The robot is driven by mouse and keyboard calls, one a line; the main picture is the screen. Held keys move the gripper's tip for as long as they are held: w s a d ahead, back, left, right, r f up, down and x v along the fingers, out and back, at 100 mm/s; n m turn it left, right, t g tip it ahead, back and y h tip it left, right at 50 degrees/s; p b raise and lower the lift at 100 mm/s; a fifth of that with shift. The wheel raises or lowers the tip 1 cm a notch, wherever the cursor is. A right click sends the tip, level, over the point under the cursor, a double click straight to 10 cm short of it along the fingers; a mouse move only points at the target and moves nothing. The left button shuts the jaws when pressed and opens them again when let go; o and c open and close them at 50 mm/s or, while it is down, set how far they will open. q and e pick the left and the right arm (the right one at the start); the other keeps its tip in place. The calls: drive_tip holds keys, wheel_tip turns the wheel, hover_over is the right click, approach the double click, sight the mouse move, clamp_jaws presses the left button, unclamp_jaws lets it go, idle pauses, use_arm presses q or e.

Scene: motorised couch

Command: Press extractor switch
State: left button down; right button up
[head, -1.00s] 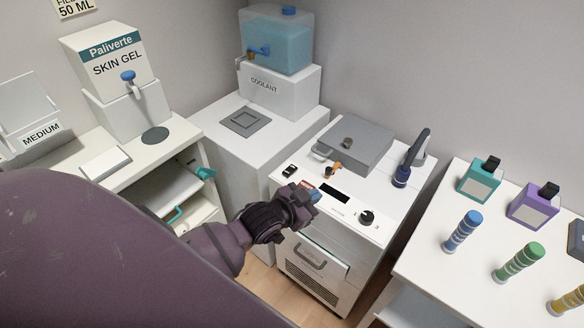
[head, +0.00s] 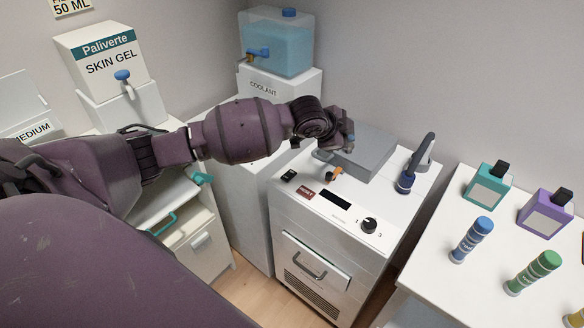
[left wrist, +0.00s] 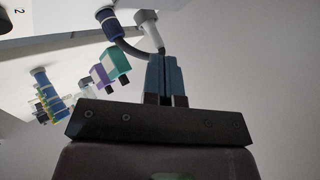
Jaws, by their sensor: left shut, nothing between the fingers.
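A white cabinet (head: 350,237) has a control top with a black rocker switch (head: 288,175), a small red switch or label (head: 306,192), a dark display (head: 335,199) and a black knob (head: 369,225). I cannot tell for sure which one is the extractor switch. A blue-tipped nozzle on a grey curved arm (head: 416,163) stands at the cabinet's right; it also shows in the left wrist view (left wrist: 128,38). My left gripper (head: 348,139) is over the grey lid, behind the switches and apart from them. Its fingers (left wrist: 166,78) are together and empty.
A grey lidded box (head: 367,151) and an orange-tipped part (head: 334,173) sit on the cabinet. A coolant tank (head: 277,43) stands behind. Teal (head: 487,186) and purple (head: 545,214) bottles and capped tubes stand on the right table (head: 440,260). The switches are unobstructed.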

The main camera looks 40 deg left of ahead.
use_arm(q)
drive_tip(key=w+a+m+g+y, duration=0.1)
drive_tip(key=a+g+y, duration=0.1)
drive_tip(key=a, duration=0.2)
drive_tip(key=m+g+y+b, duration=0.1)
drive_tip(key=m+g+y, duration=0.1)
drive_tip(key=m+g, duration=0.35)
hover_over(291, 172)
drive_tip(key=shift+r+n+g, duration=0.1)
drive_tip(key=shift+n+g, duration=0.45)
drive_tip(key=shift+g, duration=0.4)
wheel_tip(291, 172, down, 13)
drive_tip(key=shift+r+b, duration=0.1)
drive_tip(key=shift+b, duration=1.1)
drive_tip(key=shift+f, duration=0.65)
